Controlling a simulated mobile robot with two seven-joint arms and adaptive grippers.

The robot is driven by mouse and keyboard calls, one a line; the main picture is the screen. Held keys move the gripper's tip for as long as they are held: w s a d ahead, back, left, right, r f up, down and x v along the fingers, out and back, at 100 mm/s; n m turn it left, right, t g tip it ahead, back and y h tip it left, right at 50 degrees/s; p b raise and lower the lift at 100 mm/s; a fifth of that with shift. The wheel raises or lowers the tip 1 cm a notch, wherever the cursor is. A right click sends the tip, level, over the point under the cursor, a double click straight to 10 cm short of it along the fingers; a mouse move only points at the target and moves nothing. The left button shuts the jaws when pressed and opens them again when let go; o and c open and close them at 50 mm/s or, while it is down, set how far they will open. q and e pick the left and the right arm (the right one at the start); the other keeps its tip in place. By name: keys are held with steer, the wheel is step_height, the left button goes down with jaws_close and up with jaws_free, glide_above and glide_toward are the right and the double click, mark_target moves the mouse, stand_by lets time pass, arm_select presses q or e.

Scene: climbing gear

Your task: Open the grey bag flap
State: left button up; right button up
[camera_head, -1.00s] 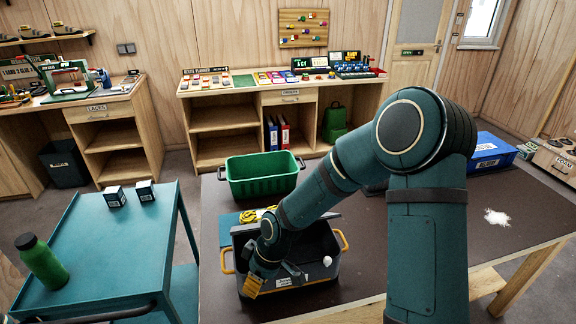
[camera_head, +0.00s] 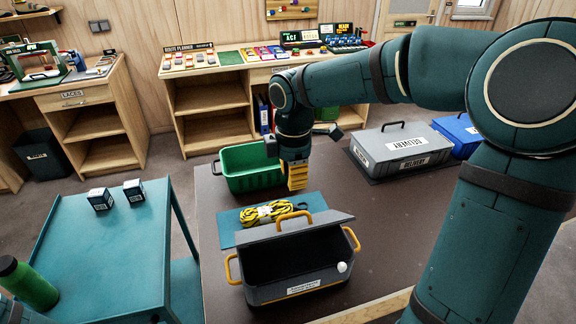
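The grey bag (camera_head: 300,285) stands on the dark table, with a yellow handle at each end and a white label on its front. Its grey flap (camera_head: 335,220) is raised along the back edge, with a yellow loop on it, and the dark inside shows. A small white round knob (camera_head: 342,267) sits at the front right rim. My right gripper (camera_head: 297,187) points down with yellow fingers, behind the bag and apart from it, by the green crate. Its fingers overlap in this view, so its opening is unclear. My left gripper is out of view.
A yellow-black rope coil (camera_head: 265,213) lies on a blue mat (camera_head: 228,228) behind the bag. The green crate (camera_head: 235,180) stands farther back. A grey delivery case (camera_head: 385,162) and a blue box (camera_head: 462,135) stand right. The table right of the bag is clear.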

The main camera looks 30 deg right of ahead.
mark_target(293, 214)
step_height(293, 214, down, 13)
steer(key=shift+s+r+b, duration=0.1)
steer(key=shift+b, duration=0.85)
jaws_close()
